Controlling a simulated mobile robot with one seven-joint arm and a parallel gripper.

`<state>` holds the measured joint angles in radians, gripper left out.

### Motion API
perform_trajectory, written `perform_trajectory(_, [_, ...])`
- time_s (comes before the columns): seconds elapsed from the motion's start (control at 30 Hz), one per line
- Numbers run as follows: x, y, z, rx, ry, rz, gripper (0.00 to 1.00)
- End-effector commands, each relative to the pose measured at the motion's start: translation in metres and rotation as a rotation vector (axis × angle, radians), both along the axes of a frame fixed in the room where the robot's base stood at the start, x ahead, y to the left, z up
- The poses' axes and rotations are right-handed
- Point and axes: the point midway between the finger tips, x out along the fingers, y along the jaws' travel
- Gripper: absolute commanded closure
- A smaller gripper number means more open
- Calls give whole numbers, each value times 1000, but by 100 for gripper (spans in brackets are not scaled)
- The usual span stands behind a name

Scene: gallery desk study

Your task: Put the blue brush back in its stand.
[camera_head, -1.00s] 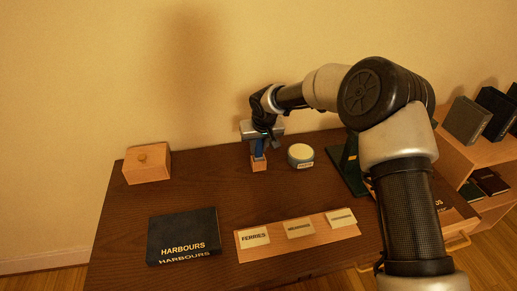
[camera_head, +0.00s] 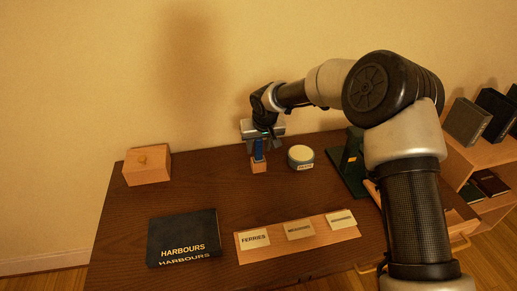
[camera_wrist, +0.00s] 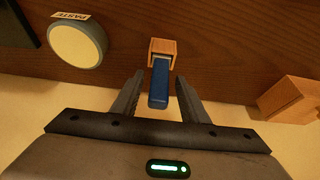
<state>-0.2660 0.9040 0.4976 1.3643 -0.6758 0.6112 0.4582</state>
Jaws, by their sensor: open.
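The blue brush (camera_head: 259,149) stands upright in its small wooden stand (camera_head: 259,166) near the back of the desk. In the wrist view the brush (camera_wrist: 159,84) shows with its lower end in the stand (camera_wrist: 163,47). My gripper (camera_head: 262,145) is above the stand. Its two fingers (camera_wrist: 159,86) are open on either side of the brush, with a gap showing on both sides. The brush's lowest part is hidden inside the stand.
A round paste pot (camera_head: 301,157) stands just right of the stand. A wooden box (camera_head: 147,165) is at the back left. A dark green object (camera_head: 345,165) stands farther right. The Harbours box (camera_head: 183,236) and a card strip (camera_head: 299,233) lie in front.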

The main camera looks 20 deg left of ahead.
Motion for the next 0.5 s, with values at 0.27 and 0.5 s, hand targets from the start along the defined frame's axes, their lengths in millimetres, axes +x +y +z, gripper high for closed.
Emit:
perform_trajectory(0.27, [-20, -14, 59, -1, -4, -1, 60])
perform_trajectory(0.5, [-31, -20, 86, 0, -1, 0, 60])
